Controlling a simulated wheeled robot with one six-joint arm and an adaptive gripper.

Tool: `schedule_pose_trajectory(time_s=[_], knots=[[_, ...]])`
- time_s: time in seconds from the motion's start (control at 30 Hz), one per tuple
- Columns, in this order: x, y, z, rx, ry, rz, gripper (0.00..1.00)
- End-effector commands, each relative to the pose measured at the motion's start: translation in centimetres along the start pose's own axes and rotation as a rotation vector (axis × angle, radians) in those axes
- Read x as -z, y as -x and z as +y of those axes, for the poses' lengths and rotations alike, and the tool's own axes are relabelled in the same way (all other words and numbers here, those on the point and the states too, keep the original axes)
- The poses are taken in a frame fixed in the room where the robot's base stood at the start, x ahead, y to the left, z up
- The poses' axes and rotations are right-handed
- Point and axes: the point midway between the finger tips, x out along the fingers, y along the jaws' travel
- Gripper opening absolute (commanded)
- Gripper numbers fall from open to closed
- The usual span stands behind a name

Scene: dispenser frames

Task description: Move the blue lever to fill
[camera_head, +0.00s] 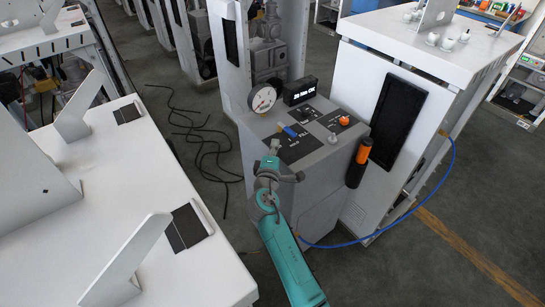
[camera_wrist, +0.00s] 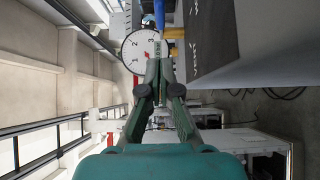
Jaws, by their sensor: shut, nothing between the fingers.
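The blue lever (camera_head: 290,132) lies on a dark plate on the sloping grey top of the dispenser (camera_head: 325,160), left of an orange knob (camera_head: 344,120). In the wrist view the blue lever (camera_wrist: 159,14) shows at the top, beyond my fingertips. My gripper (camera_head: 272,150) is at the front left edge of the dispenser top, short of the lever and apart from it as far as I can see. In the wrist view my gripper (camera_wrist: 158,65) has its fingers together with nothing between them.
A round gauge (camera_head: 262,99) and a black digital display (camera_head: 299,91) stand behind the lever. An orange and black handle (camera_head: 359,162) hangs on the right side, with a blue hose (camera_head: 425,196). A white table (camera_head: 150,215) stands left; dark cables lie on the floor.

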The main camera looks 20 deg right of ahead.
Motion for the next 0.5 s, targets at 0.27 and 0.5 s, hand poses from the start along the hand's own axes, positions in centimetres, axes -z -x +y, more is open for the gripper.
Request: schedule_pose_trajectory(time_s=[0.27,0.5], knots=[[-2.1,-3.3,0.0,0.000,0.000,-0.002,0.00],[-2.8,-4.0,0.0,0.000,-0.001,0.000,0.00]])
